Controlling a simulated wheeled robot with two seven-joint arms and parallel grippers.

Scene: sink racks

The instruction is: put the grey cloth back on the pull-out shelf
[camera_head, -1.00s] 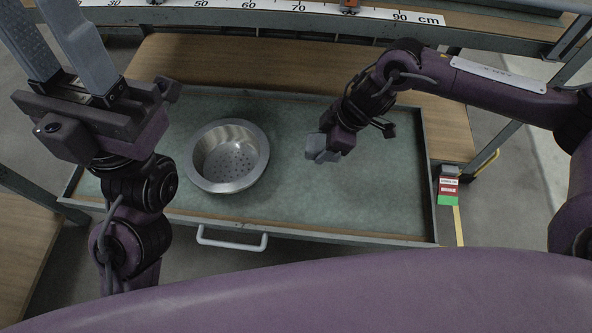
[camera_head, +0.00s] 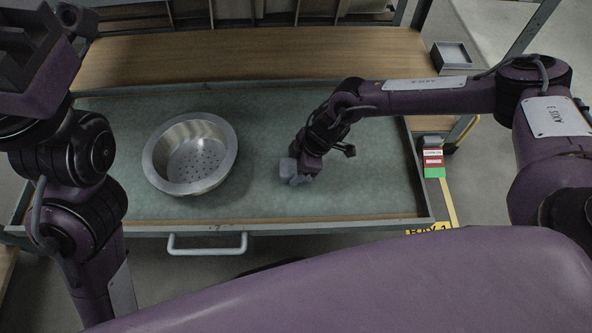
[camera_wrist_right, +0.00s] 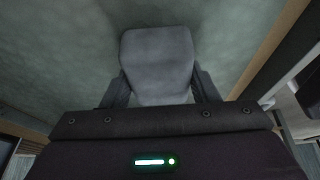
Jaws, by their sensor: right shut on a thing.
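The grey cloth (camera_wrist_right: 158,60) is a folded, rounded pad in the right wrist view, between the two fingers of my right gripper (camera_wrist_right: 158,88). In the head view my right gripper (camera_head: 297,171) is over the middle of the pull-out shelf (camera_head: 385,185), pointing down, with the grey cloth (camera_head: 289,168) at its tip. It is shut on the cloth. The cloth is low over the green surface; I cannot tell whether it touches. My left gripper (camera_head: 32,60) is only partly in the head view at the top left; its fingers are cut off.
A round metal strainer bowl (camera_head: 192,153) stands on the shelf's left part. A white handle (camera_head: 207,245) sticks out at the front. The shelf's right part is clear.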

